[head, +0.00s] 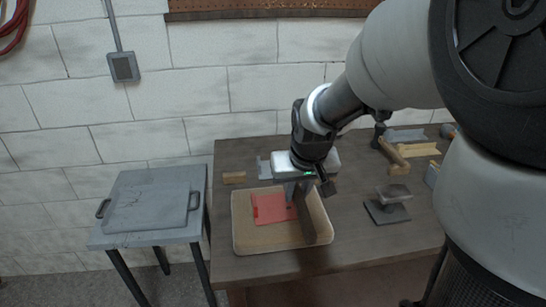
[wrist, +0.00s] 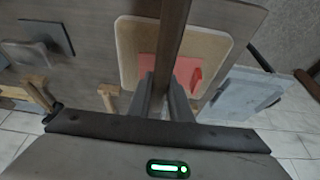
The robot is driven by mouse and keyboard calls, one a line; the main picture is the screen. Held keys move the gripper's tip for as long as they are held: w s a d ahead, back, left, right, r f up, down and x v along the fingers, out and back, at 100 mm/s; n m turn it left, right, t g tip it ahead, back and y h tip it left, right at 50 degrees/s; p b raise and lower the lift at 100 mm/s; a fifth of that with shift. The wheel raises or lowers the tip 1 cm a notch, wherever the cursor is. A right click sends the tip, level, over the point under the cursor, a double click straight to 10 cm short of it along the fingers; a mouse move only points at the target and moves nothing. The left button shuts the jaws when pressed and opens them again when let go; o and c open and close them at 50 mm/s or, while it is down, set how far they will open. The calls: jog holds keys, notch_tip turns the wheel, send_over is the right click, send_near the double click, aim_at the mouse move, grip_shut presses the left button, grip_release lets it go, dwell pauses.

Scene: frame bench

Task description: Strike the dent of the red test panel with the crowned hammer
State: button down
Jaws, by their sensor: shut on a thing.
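The red test panel (head: 270,209) lies on a tan, round-cornered board or tray (head: 265,242) at the front left of the bench. It also shows in the wrist view (wrist: 187,69), partly covered by a brown bar. My gripper (head: 297,190) is above the panel's right side. It is shut on this brown bar, which looks like the hammer handle (wrist: 173,30). The handle runs from the fingers past the top edge of the wrist view. The hammer's head cannot be made out for sure. A darker red mark (wrist: 195,77) shows on the panel; I cannot tell whether it is the dent.
The wooden bench (head: 350,240) is bare at front right. A dark block on a plate (head: 388,212) stands at right. A wooden-handled tool (head: 393,153) and wood pieces lie at back right. A small wood block (head: 234,177) lies at back left. A grey side table (head: 150,238) stands left.

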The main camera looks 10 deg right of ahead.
jog(key=shift+r, duration=0.3)
jog(key=shift+f+b, duration=1.3)
jog(key=shift+f, duration=0.2)
notch_tip(320, 180, down, 5)
jog(key=b, duration=0.4)
jog(key=shift+f, duration=0.15)
notch_tip(320, 180, up, 9)
jog(key=p, duration=0.6)
jog(key=shift+f, duration=0.3)
